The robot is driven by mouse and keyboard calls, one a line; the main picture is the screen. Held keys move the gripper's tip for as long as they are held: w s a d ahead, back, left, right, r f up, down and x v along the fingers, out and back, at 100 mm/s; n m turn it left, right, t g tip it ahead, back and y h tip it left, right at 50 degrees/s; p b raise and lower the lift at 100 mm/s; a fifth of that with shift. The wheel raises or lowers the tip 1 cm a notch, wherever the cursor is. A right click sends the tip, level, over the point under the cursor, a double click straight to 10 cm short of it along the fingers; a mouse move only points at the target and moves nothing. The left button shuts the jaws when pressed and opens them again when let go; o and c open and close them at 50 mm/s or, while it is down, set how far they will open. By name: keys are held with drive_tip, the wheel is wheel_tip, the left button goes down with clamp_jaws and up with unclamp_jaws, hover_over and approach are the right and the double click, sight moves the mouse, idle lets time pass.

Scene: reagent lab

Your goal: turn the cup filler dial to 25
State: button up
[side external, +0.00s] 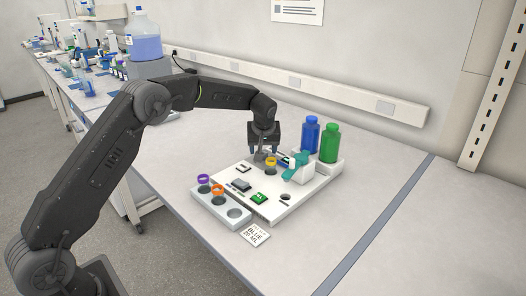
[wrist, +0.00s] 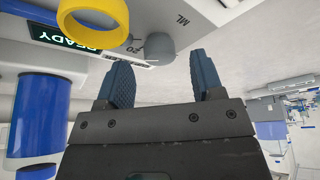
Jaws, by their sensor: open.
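The cup filler is a white flat station (side external: 240,176) on the bench. Its grey round dial (wrist: 160,47) shows in the wrist view, with a "20" mark beside it and "ML" lettering to the right. The dial's pointer setting cannot be read. My gripper (wrist: 160,68) is open, with its two dark blue fingers apart. In the wrist view the dial appears beyond the fingertips, between them; no contact shows. In the side view my gripper (side external: 264,147) is over the station's back left part. A dark display (wrist: 80,33) reads "READY".
A yellow-rimmed cup (side external: 271,161) stands close beside the gripper. A blue bottle (side external: 311,134) and a green bottle (side external: 330,143) stand behind. A rack (side external: 216,213) with purple and orange rings is at front left. A printed card (side external: 255,235) lies in front. The bench at right is clear.

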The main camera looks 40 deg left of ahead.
drive_tip(key=v, duration=1.1)
drive_tip(key=shift+r, duration=0.3)
drive_tip(key=shift+s+d, duration=0.1)
drive_tip(key=shift+s, duration=0.05)
drive_tip(key=s+d+r+m+t+h, duration=0.1)
drive_tip(key=s+d+r+m, duration=0.2)
drive_tip(key=s, duration=0.6)
drive_tip(key=s+d+r+m+h, duration=0.1)
drive_tip(key=s+d+r+m, duration=0.15)
drive_tip(key=s+r, duration=0.45)
drive_tip(key=s+d+f+m, duration=0.2)
drive_tip(key=s+f, duration=0.1)
drive_tip(key=s, duration=0.7)
drive_tip(key=s+d+f+m+t+h, duration=0.1)
drive_tip(key=s+f, duration=0.3)
drive_tip(key=s, duration=0.7)
drive_tip(key=shift+d+m+t, duration=0.3)
drive_tip(key=shift+d+m, duration=0.25)
drive_tip(key=shift+d, duration=0.2)
